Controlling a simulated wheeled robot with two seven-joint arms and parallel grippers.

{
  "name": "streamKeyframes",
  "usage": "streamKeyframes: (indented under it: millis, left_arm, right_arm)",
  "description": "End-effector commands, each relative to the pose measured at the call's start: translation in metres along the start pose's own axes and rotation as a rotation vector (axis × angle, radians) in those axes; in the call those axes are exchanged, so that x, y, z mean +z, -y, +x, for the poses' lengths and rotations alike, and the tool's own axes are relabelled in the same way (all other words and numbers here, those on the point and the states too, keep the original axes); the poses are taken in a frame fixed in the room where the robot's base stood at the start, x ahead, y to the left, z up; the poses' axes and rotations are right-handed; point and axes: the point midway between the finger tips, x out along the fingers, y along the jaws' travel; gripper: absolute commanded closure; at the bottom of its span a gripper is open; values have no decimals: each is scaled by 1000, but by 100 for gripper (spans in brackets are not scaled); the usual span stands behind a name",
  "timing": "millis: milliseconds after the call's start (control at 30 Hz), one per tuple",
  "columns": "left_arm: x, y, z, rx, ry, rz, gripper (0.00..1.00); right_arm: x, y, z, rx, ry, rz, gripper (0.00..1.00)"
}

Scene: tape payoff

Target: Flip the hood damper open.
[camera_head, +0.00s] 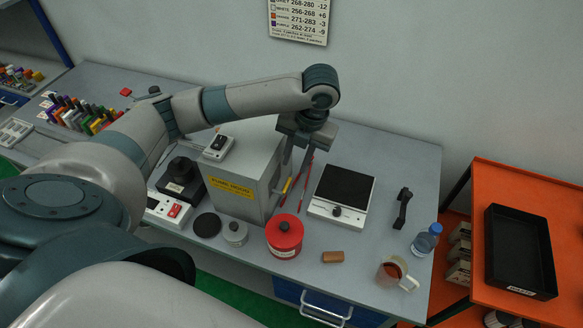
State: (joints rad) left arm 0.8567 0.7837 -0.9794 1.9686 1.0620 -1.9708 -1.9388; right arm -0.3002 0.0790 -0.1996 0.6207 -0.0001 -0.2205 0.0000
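The fume hood (232,178) is a grey box with a yellow label on its front, standing on the bench. A small yellow piece (287,186) shows at its right side and looks like the damper's lever; whether the damper is open or closed I cannot tell. My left gripper (289,176) points down beside the hood's right side, close to the yellow piece. Its fingers look apart, with a gap between them; contact with the yellow piece cannot be made out. The arm passes above the hood and hides part of its surroundings. My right gripper is not in view.
A white switch box (218,148) sits on the hood. A red canister (284,236) and grey weight (235,233) stand in front. A black-topped scale (342,192), black handle (402,208), bottle (426,240) and mug (392,271) are to the right. Thin red sticks (304,184) stand beside the gripper.

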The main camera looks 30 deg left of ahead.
Motion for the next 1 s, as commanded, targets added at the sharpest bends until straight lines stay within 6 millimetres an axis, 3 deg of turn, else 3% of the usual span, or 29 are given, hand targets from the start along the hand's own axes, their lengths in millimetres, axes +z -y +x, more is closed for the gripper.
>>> streamKeyframes:
  millis: [200, 400, 833, 867, 967, 1000]
  left_arm:
    - [-1, -2, 35, 3, -3, 0, 72]
    - [0, -1, 58, 0, -1, 0, 72]
    - [0, 0, 67, 0, 1, 1, 72]
    - [0, 0, 67, 0, 1, 1, 74]
    - [0, 0, 66, 0, 1, 1, 98]
    - [0, 0, 66, 0, 1, 1, 100]
  right_arm:
    - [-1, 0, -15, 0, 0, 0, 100]
    - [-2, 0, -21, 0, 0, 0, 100]
    - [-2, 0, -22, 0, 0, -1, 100]
    - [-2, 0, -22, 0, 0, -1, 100]
    - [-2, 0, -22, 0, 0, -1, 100]
    - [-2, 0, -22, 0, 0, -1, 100]
